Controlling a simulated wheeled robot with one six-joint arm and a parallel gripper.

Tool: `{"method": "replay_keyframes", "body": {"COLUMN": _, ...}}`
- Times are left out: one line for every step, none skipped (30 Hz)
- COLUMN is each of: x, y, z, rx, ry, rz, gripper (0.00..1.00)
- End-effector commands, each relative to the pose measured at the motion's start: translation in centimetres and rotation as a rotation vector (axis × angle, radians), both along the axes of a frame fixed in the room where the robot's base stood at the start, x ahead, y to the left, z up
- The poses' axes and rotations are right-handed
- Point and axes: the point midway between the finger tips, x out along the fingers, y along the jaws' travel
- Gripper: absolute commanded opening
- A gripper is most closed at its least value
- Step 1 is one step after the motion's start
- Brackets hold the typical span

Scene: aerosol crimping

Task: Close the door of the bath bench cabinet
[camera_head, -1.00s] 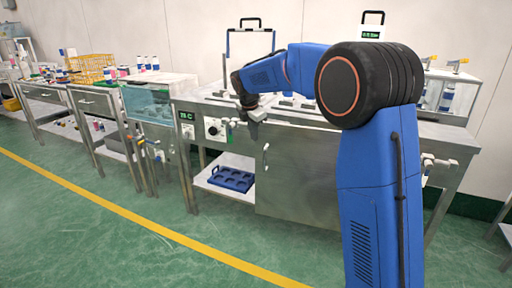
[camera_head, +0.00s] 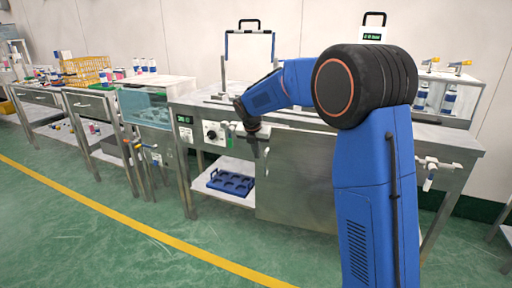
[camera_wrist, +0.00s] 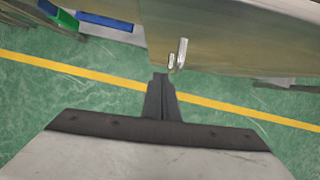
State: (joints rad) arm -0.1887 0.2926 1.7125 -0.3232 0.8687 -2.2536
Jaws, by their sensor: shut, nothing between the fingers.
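The cabinet door (camera_head: 295,190) is a plain grey metal panel at the front of the bath bench, right of an open shelf. I cannot tell whether it stands slightly ajar. In the wrist view the door (camera_wrist: 235,35) fills the upper right, with its upright metal handle (camera_wrist: 180,55) near its left edge. My gripper (camera_head: 261,155) is low in front of the door's upper left part and hides the handle in the head view. In the wrist view my gripper (camera_wrist: 161,80) is shut and empty, its tips just below the handle in the picture. Contact is not clear.
A blue tray (camera_head: 230,183) lies on the open shelf left of the door. A control knob (camera_head: 212,132) and valves sit on the bench front above it. Further benches stand to the left. The green floor with a yellow line (camera_head: 150,223) is clear in front.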

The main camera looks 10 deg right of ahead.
Motion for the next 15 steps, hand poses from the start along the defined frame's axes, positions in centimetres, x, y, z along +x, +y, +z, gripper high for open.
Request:
{"method": "replay_keyframes", "body": {"x": 0.2, "y": -0.2, "z": -1.0, "rx": 0.000, "ry": 0.004, "rz": -0.001, "gripper": 0.00}}
{"method": "replay_keyframes", "body": {"x": 0.4, "y": -0.3, "z": -1.5, "rx": 0.000, "ry": 0.004, "rz": -0.001, "gripper": 0.00}}
{"method": "replay_keyframes", "body": {"x": 0.7, "y": -0.4, "z": -2.1, "rx": -0.001, "ry": 0.003, "rz": -0.001, "gripper": 0.00}}
{"method": "replay_keyframes", "body": {"x": 0.8, "y": -0.5, "z": -2.6, "rx": 0.000, "ry": 0.004, "rz": -0.001, "gripper": 0.00}}
{"method": "replay_keyframes", "body": {"x": 1.0, "y": -0.6, "z": -3.0, "rx": -0.001, "ry": 0.003, "rz": -0.001, "gripper": 0.00}}
{"method": "replay_keyframes", "body": {"x": 1.6, "y": -1.0, "z": -2.8, "rx": 0.001, "ry": 0.000, "rz": -0.002, "gripper": 0.00}}
{"method": "replay_keyframes", "body": {"x": 2.0, "y": -1.2, "z": -2.8, "rx": 0.001, "ry": 0.000, "rz": -0.002, "gripper": 0.00}}
{"method": "replay_keyframes", "body": {"x": 2.4, "y": -1.4, "z": -2.8, "rx": 0.001, "ry": 0.000, "rz": -0.002, "gripper": 0.00}}
{"method": "replay_keyframes", "body": {"x": 2.8, "y": -1.7, "z": -2.8, "rx": 0.000, "ry": 0.000, "rz": -0.001, "gripper": 0.00}}
{"method": "replay_keyframes", "body": {"x": 3.1, "y": -1.8, "z": -2.8, "rx": 0.000, "ry": 0.000, "rz": -0.001, "gripper": 0.00}}
{"method": "replay_keyframes", "body": {"x": 3.4, "y": -2.0, "z": -2.8, "rx": 0.000, "ry": 0.000, "rz": -0.002, "gripper": 0.00}}
{"method": "replay_keyframes", "body": {"x": 3.7, "y": -2.1, "z": -2.7, "rx": 0.000, "ry": -0.001, "rz": -0.002, "gripper": 0.00}}
{"method": "replay_keyframes", "body": {"x": 3.9, "y": -2.3, "z": -2.7, "rx": 0.000, "ry": -0.001, "rz": -0.002, "gripper": 0.00}}
{"method": "replay_keyframes", "body": {"x": 4.0, "y": -2.3, "z": -2.7, "rx": 0.000, "ry": -0.001, "rz": -0.001, "gripper": 0.00}}
{"method": "replay_keyframes", "body": {"x": 4.2, "y": -2.4, "z": -2.7, "rx": 0.000, "ry": 0.000, "rz": -0.001, "gripper": 0.00}}
